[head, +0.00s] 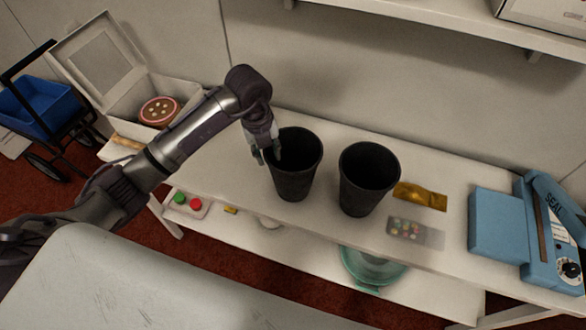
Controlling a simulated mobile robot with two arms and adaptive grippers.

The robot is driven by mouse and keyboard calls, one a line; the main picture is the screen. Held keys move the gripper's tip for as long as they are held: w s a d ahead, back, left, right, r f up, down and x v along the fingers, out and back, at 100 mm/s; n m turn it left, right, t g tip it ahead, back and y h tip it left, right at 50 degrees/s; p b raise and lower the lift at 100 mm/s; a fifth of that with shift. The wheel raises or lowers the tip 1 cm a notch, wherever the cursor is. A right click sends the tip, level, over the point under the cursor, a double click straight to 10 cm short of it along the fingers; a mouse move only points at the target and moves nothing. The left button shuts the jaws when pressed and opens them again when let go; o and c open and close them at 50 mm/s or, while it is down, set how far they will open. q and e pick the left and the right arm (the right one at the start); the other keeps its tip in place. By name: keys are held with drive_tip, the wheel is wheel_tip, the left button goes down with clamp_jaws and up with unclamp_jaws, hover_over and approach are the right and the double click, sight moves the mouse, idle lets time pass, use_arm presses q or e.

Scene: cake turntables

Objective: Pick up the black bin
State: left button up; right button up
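Two black bins stand upright on the white table, side by side and apart. The left black bin (296,178) and the right black bin (361,197) both look empty where their insides show. My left gripper (268,155) points down at the left rim of the left bin. Its fingers are spread, one outside the bin and one over or just inside the rim. Whether they touch the wall cannot be told. My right gripper is not in view.
A gold packet (420,196) and a clear packet of coloured pieces (415,232) lie right of the bins. A blue sealing machine (530,232) stands at the right end. An open white box (127,80) with a cake is behind my arm. A shelf overhangs above.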

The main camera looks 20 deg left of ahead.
use_arm(q)
drive_tip(key=shift+f, duration=0.4)
drive_tip(key=f, duration=0.1)
drive_tip(key=f+p, duration=0.1)
drive_tip(key=f, duration=0.1)
drive_tip(key=f+p, duration=0.1)
drive_tip(key=shift+w+f, duration=0.25)
drive_tip(key=shift+f, duration=0.45)
clamp_jaws()
